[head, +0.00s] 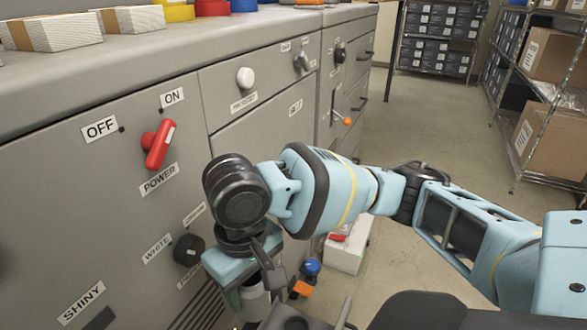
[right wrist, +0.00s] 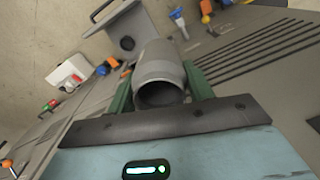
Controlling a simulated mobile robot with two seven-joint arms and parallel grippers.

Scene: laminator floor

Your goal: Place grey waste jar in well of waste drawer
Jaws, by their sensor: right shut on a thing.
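The grey waste jar (right wrist: 160,62) is between the green fingers of my right gripper (right wrist: 160,88), which is shut on it. In the right wrist view, the jar's open dark mouth faces the camera. In the head view my right gripper (head: 252,292) is low beside the cabinet front, and the jar is partly hidden by my wrist. A grey plate with a dark round hole, seemingly the waste drawer (right wrist: 112,22) and its well (right wrist: 127,43), is beyond the jar, up and left in the right wrist view. The jar is apart from the hole. My left gripper is not in view.
The grey cabinet (head: 105,190) has a red power handle (head: 158,146), a white knob (head: 245,77) and a black wheel knob (head: 188,250) close to my right wrist. Shelves with cartons stand at the right.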

